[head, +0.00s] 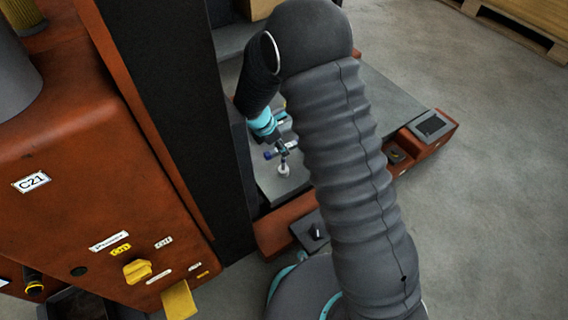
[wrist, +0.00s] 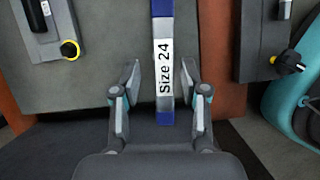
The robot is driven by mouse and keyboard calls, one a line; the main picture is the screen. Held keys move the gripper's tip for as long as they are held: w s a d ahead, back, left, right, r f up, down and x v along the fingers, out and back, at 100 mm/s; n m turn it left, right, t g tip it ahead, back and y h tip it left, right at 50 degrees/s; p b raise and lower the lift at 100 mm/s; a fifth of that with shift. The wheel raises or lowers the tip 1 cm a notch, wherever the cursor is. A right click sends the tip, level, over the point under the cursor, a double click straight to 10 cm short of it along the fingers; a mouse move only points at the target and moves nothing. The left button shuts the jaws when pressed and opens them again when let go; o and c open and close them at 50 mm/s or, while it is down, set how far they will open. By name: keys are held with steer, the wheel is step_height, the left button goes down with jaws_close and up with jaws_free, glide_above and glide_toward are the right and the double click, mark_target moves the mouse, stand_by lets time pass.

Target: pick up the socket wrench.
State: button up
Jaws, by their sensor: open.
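The socket wrench (wrist: 164,30) shows in the wrist view as a straight bar with blue and silver sections and a white "Size 24" label. It runs from the top edge down to a blue end between my fingers. My gripper (wrist: 161,82) is open, with one finger on each side of the wrench and a visible gap on both sides. Whether the wrench lies at finger depth or beyond, I cannot tell. In the head view my gripper (head: 284,148) is small, over the grey platform (head: 385,98). A blue piece beside it may be the wrench's end; my arm hides much there.
An orange machine (head: 60,130) with labels and a yellow knob (head: 137,271) fills the left, beside a dark upright (head: 165,70). An orange block with a dark panel (head: 432,125) sits at the platform's right corner. Free concrete floor lies right; a wooden pallet (head: 520,22) stands behind.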

mark_target(284, 161)
steer(key=shift+s+b+x, duration=0.1)
steer(key=shift+b+x, duration=0.25)
steer(key=shift+x, duration=0.95)
steer(key=shift+s+b+x, duration=0.15)
steer(key=shift+b+x, duration=0.2)
steer(key=shift+x, duration=1)
jaws_close()
